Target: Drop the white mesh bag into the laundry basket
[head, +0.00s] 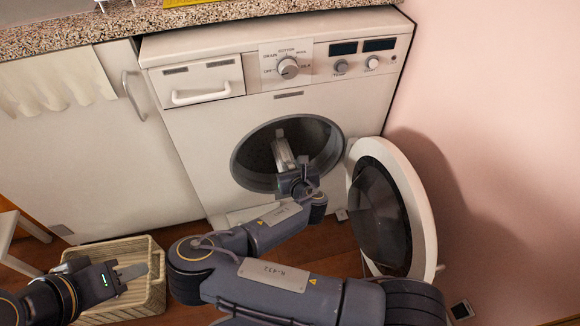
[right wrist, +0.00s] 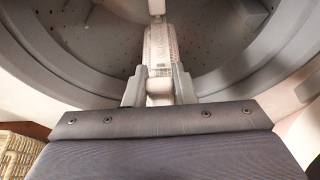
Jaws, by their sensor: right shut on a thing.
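The white mesh bag (right wrist: 160,45) is a narrow, pale bundle with a dotted texture in the right wrist view. My right gripper (right wrist: 159,88) is shut on its near end. In the head view the bag (head: 283,153) shows as a pale strip inside the washer's round opening, with my right gripper (head: 297,182) at the opening's lower front. The woven beige laundry basket (head: 145,247) stands on the floor at lower left. My left arm covers part of the basket.
The white washing machine (head: 330,105) has a dark perforated drum. Its round door (head: 425,215) hangs open to the right, near the pink wall (head: 500,150). A granite worktop (head: 60,38) and white cabinet (head: 90,170) are at left. Wooden floor shows between basket and washer.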

